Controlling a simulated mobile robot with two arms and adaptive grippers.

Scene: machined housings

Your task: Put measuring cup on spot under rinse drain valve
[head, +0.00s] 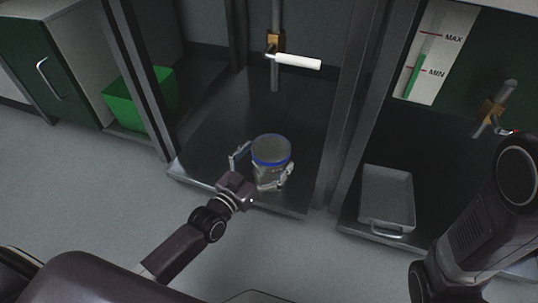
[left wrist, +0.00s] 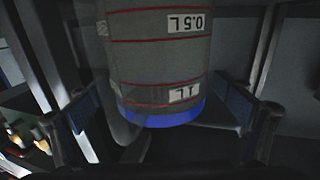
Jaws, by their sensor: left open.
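The measuring cup (head: 271,151) is clear with a blue band near its top and stands upright on the dark metal shelf (head: 215,130). In the left wrist view the cup (left wrist: 155,60) shows red lines and 0.5L and 1L labels. My left gripper (head: 262,170) is open, with one finger on each side of the cup; gaps show in the left wrist view (left wrist: 160,118). The rinse drain valve (head: 275,42), brass with a white handle (head: 295,62), hangs above and behind the cup. I cannot make out a marked spot. My right gripper is out of view.
Metal posts (head: 340,110) flank the shelf. A grey tray (head: 387,194) lies in the right bay, under a MAX/MIN level gauge (head: 424,60) and another brass valve (head: 492,110). A green bin (head: 140,98) stands left. The shelf behind the cup is clear.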

